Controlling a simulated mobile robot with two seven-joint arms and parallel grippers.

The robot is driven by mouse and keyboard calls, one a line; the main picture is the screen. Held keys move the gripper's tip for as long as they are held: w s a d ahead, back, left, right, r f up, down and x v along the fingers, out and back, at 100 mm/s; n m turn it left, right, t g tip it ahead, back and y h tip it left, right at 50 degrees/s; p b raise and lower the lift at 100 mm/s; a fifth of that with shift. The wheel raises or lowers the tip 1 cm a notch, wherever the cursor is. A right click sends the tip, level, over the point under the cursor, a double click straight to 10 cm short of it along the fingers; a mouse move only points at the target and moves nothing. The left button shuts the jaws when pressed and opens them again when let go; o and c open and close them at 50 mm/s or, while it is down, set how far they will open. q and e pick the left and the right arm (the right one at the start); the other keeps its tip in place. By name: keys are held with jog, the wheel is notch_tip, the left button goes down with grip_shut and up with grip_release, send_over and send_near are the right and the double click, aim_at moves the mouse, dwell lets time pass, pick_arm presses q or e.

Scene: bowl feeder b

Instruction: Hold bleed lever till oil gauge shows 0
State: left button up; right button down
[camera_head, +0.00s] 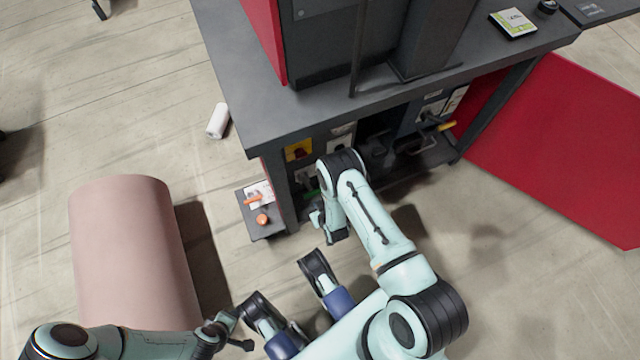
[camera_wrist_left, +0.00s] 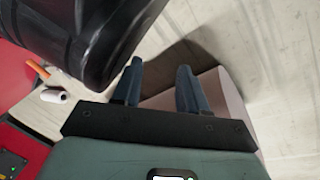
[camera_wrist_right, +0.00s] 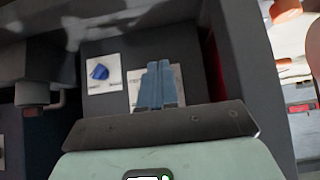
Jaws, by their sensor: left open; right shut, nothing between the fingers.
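My right gripper (camera_wrist_right: 159,66) is shut and empty in the right wrist view. Its fingers are in front of a white plate (camera_wrist_right: 176,76) with small print and cover the plate's middle. I cannot tell whether they touch it. A blue knob (camera_wrist_right: 98,72) on another white plate is to their left. In the head view my right arm reaches to the machine's lower front and hides part of it. A yellow-orange handle (camera_head: 446,125) sticks out there, farther right; I cannot tell if it is the bleed lever. No oil gauge reading is legible. My left gripper (camera_wrist_left: 160,66) is open and empty.
The dark bench (camera_head: 290,112) overhangs the panels. A yellow plate with a red switch (camera_head: 299,150) is at their left. A pink cylinder (camera_head: 130,250), a white roll (camera_head: 218,121) and a red panel (camera_head: 570,150) surround the machine.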

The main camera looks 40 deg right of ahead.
pick_arm(q)
jog(key=shift+t, duration=0.4)
jog(key=shift+w+d+r+p, duration=0.25)
jog(key=shift+w+r+p, duration=0.15)
jog(key=shift+r, duration=0.4)
jog(key=shift+w+d+r+p, duration=0.3)
jog(key=shift+w+r+p, duration=0.1)
jog(key=shift+r, duration=0.35)
jog(key=shift+w+d+r+p, duration=0.25)
jog(key=shift+w+r+p, duration=0.15)
jog(key=shift+r, duration=0.4)
pick_arm(e)
notch_tip(320, 180, up, 7)
jog(key=s, duration=0.2)
jog(key=shift+s+a, duration=0.15)
jog(key=shift+a, duration=0.1)
jog(key=shift+f, duration=0.15)
